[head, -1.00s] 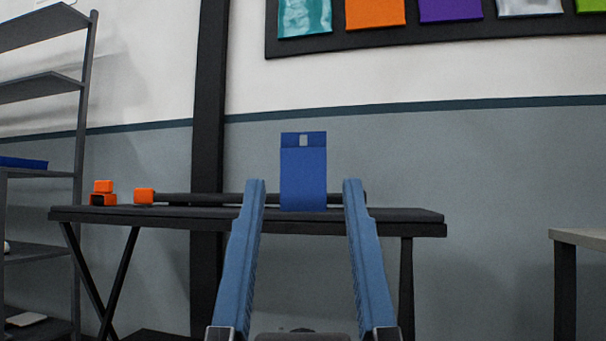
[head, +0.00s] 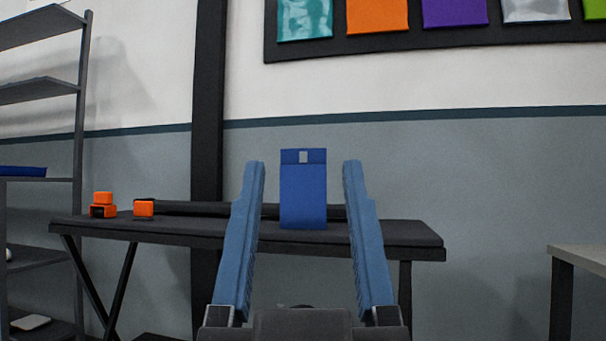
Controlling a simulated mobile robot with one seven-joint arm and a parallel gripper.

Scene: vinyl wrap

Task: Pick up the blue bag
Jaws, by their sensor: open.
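The bag shows between the fingers in the picture, with a gap on each side. Nothing is held. I cannot tell exactly how far the fingertips are from the bag.
A dark tube (head: 190,208) lies on the table behind the bag. Orange blocks (head: 103,205) sit at the table's left end. A metal shelf (head: 80,120) stands at the left, and a pale-topped table (head: 580,257) at the right. The table right of the bag is clear.

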